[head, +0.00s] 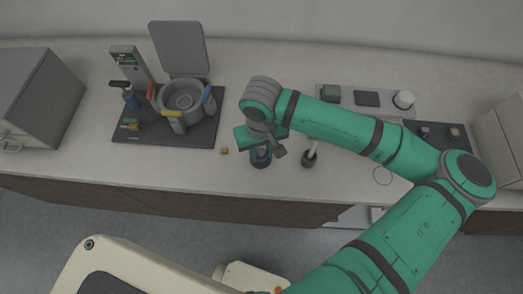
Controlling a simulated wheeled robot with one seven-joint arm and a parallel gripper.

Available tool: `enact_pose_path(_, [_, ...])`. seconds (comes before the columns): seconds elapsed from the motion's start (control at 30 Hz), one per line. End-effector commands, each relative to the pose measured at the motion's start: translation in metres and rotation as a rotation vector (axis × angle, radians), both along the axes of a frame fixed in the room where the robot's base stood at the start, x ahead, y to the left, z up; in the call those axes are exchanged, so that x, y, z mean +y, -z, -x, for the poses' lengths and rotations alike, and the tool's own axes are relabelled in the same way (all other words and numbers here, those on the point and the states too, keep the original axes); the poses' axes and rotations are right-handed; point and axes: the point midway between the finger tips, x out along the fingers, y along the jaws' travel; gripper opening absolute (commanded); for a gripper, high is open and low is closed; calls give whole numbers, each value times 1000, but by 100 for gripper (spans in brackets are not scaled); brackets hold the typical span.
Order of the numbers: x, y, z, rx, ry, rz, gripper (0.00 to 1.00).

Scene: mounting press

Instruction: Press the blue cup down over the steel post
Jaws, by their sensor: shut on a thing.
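My gripper (262,148) points down near the front edge of the counter, in the middle of the head view. It is shut on a small dark blue object (261,160), which looks like the blue cup. My wrist and fingers hide much of it. I cannot tell whether it touches the counter or sits around anything. I cannot make out the steel post for sure; it may be hidden under the cup or my gripper.
A grey press (183,98) with a raised lid and coloured handles stands on a dark mat (150,136) at left. A dark holder (309,160) with a pale stick stands just right. A grey tray (348,109) lies behind.

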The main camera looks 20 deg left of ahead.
Motion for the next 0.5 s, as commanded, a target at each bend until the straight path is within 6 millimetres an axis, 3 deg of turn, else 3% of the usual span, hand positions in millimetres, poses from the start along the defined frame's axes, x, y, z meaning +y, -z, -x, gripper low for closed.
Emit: enact_pose_path(0.5, [0, 7, 0, 0, 0, -1, 1])
